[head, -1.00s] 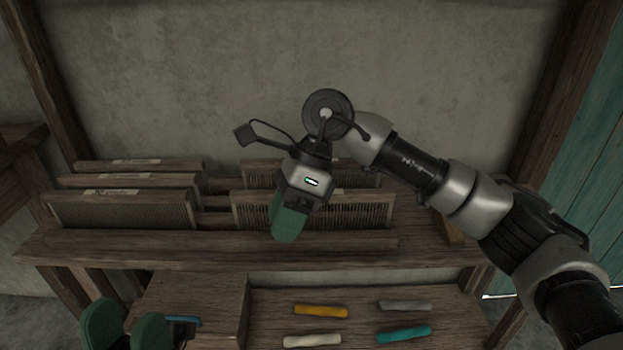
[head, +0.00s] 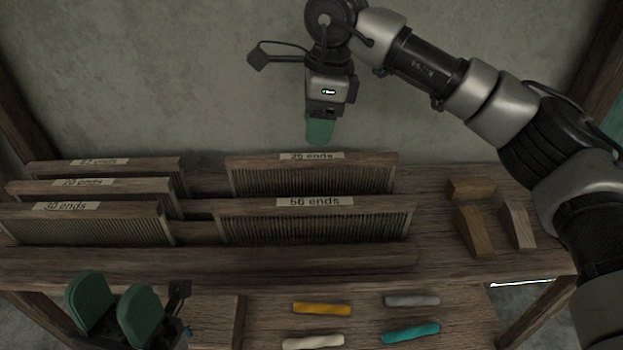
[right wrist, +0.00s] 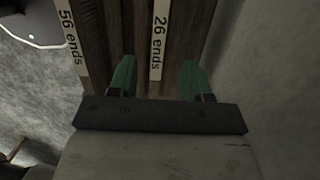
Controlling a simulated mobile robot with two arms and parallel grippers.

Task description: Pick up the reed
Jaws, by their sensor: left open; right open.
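Several wooden-framed reeds with paper labels stand upright on the loom's shelf. At the right are the "26 ends" reed (head: 312,180) behind and the "56 ends" reed (head: 314,228) in front. At the left stand the "30 ends" reed (head: 85,231) and two more behind it. My right gripper (head: 320,132) points down, open and empty, above the "26 ends" reed. In the right wrist view that reed's label (right wrist: 159,40) lies between the two green fingers (right wrist: 158,78), apparently beyond the tips. My left gripper (head: 115,305) is open and empty at the lower left, in front of the shelf.
Wooden blocks (head: 473,230) stand on the shelf right of the reeds. A wooden rail (head: 210,266) runs along the front. Below it lie yellow (head: 321,308), grey, cream and teal yarn bundles. A plaster wall (head: 180,75) rises close behind the back reeds.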

